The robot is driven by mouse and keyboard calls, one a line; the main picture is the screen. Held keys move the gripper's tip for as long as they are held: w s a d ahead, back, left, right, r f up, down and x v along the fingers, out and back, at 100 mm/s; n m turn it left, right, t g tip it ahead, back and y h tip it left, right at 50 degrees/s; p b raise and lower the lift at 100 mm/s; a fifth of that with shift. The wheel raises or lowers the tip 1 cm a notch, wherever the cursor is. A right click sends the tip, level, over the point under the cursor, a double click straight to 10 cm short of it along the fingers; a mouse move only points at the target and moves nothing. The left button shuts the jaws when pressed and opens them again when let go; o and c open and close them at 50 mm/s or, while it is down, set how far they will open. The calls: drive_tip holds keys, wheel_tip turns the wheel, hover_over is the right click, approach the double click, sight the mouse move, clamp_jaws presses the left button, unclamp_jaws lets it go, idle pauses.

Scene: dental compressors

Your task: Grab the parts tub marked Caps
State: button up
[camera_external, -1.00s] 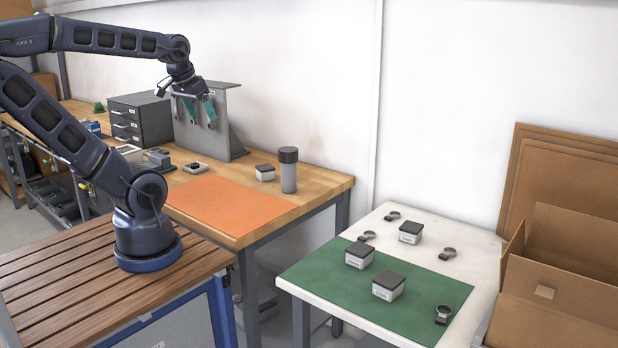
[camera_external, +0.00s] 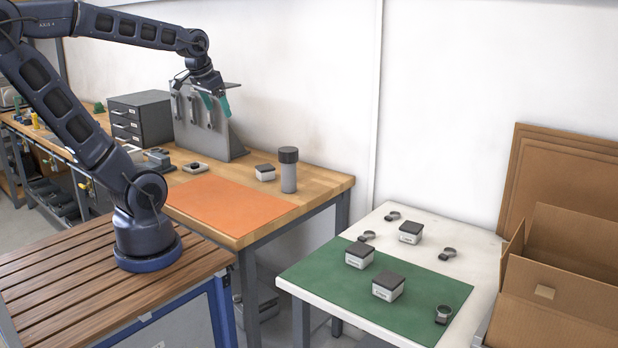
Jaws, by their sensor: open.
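Several small white tubs with dark lids are in view, and their labels are too small to read, so I cannot tell which is marked Caps. Two tubs stand on the green mat: one at its upper middle (camera_external: 359,257) and one nearer the front (camera_external: 388,288). A third tub (camera_external: 410,233) stands behind them on the white table. Another similar tub (camera_external: 265,173) stands on the wooden bench beside a grey cylinder. My gripper (camera_external: 217,104) has teal fingers, is open and empty, and hangs above the bench in front of the grey upright plate, well away from every tub.
The grey cylinder with a black cap (camera_external: 288,170) stands on the bench near the orange mat (camera_external: 222,208). Open cardboard boxes (camera_external: 560,270) stand at the right. The orange mat is clear.

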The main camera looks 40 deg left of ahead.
drive_tip(key=w+d+f+m, duration=0.1)
drive_tip(key=w+d+m, duration=0.1)
drive_tip(key=w+d, duration=0.35)
drive_tip(key=w+d+m, duration=0.2)
drive_tip(key=w+d, duration=0.1)
drive_tip(key=w, duration=0.5)
drive_tip(key=m+g+h, duration=0.4)
drive_tip(key=m+h, duration=0.1)
drive_tip(key=m, duration=0.7)
hover_over(410, 225)
drive_tip(key=a, duration=0.4)
wheel_tip(410, 225, down, 28)
drive_tip(key=f, duration=0.1)
drive_tip(key=x, duration=0.4)
drive_tip(key=shift+d+f, duration=0.15)
drive_tip(key=shift+f, duration=0.25)
drive_tip(key=shift+y, duration=0.3)
drive_tip(key=shift+x, duration=2.6)
drive_tip(key=shift+s+d+r, duration=0.1)
drive_tip(key=shift+d, duration=0.1)
drive_tip(key=c, duration=1.2)
drive_tip(key=shift+o, duration=0.2)
drive_tip(key=shift+r, duration=0.1)
